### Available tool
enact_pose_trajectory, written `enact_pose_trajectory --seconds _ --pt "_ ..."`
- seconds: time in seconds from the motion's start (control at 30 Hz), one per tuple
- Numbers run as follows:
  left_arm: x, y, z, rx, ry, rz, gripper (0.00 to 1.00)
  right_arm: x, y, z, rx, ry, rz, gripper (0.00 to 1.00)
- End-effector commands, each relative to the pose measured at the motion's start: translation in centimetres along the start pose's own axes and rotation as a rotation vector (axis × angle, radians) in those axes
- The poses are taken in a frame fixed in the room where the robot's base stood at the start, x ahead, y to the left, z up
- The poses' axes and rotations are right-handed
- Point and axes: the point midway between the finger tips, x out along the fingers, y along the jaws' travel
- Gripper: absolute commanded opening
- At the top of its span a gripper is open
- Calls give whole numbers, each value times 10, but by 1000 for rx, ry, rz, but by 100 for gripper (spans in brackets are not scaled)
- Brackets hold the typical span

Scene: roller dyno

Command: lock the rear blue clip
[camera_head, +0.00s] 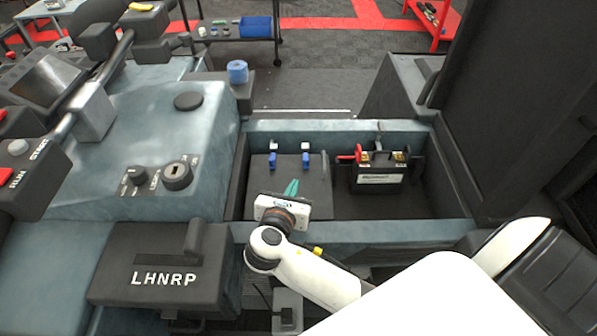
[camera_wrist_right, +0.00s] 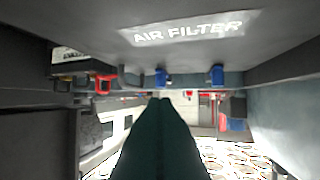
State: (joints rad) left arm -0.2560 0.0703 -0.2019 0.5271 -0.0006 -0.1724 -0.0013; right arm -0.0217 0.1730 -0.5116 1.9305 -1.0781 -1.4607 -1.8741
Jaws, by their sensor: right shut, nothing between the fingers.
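Two blue clips stand side by side at the far edge of a dark box lid (camera_head: 300,205): a left clip (camera_head: 272,160) and a right clip (camera_head: 306,161), each near a small white piece. I cannot tell which is the rear one. My right gripper (camera_head: 291,187) is shut and empty, its green fingers pointing toward the clips from the near side, apart from them. In the right wrist view its fingers (camera_wrist_right: 160,105) rise in the middle, with one clip (camera_wrist_right: 162,77) just beyond the tips and the other (camera_wrist_right: 215,75) to the right. My left gripper is out of view.
A black battery (camera_head: 380,178) with a red lever (camera_head: 357,154) stands right of the lid. The teal bay rim (camera_head: 330,126) and a tall dark panel (camera_head: 510,100) border the space. A console with an LHNRP selector (camera_head: 165,265) lies left.

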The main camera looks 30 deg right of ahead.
Motion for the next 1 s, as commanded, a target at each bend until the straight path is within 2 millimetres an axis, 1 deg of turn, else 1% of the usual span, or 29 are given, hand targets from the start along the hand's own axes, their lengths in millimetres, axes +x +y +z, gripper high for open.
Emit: enact_pose_trajectory --seconds 0.3,0.5,0.67,1.0 --pt "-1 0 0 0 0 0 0 56 1 -1 -3 3 3 0" --pt "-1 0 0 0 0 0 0 83 0 -1 -1 1 2 0" --pt "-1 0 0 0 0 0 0 92 0 0 -2 1 0 0" --pt "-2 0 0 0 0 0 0 94 0 -1 -1 0 0 0"
